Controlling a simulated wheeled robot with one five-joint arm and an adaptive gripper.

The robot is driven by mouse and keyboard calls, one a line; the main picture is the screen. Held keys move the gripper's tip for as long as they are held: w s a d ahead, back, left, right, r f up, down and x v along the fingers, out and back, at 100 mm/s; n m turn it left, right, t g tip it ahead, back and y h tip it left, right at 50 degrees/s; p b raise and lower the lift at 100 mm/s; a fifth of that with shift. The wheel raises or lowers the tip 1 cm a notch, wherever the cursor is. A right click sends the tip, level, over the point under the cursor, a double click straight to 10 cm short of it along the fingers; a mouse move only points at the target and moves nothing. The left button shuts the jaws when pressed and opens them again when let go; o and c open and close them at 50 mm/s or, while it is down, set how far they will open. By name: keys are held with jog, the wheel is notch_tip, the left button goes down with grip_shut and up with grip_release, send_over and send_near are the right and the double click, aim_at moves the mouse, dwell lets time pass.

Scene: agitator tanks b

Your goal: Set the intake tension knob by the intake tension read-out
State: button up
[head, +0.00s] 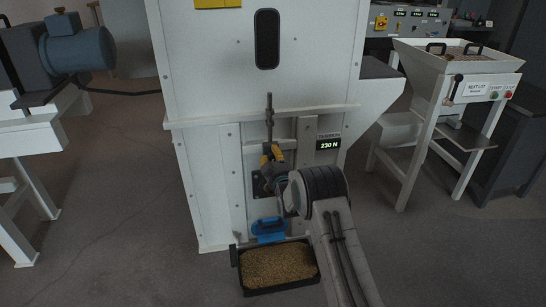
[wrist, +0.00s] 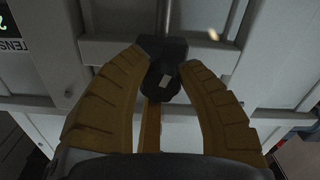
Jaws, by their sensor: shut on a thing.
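The intake tension read-out (head: 328,144) shows 230 N on a small dark display, under a label on the white machine's front. The knob (wrist: 164,75) is black with a pale mark on its face and sits between my yellow fingers in the wrist view. My gripper (wrist: 166,66) is shut on it, one finger on each side. In the head view my gripper (head: 271,157) is at the machine's lower front, left of the read-out, and hides the knob. Part of the read-out and its label shows upside down at the wrist view's left edge.
A blue scoop (head: 269,228) stands at a black tray (head: 283,292) of grain below my gripper. A vertical metal rod (head: 269,112) rises above my gripper. A white hopper stand (head: 430,100) is to the right, a blue motor (head: 80,50) to the left.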

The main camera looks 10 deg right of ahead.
jog(key=shift+r+m, duration=0.15)
jog(key=shift+m, duration=0.15)
jog(key=m, duration=1.2)
jog(key=shift+r+m, duration=0.1)
jog(key=shift+m, duration=0.3)
jog(key=m, duration=0.3)
jog(key=shift+w+m, duration=0.1)
jog(key=shift+m, duration=0.3)
jog(key=m, duration=1)
jog(key=shift+d, duration=0.1)
jog(key=o, duration=1.2)
jog(key=shift+f, duration=0.25)
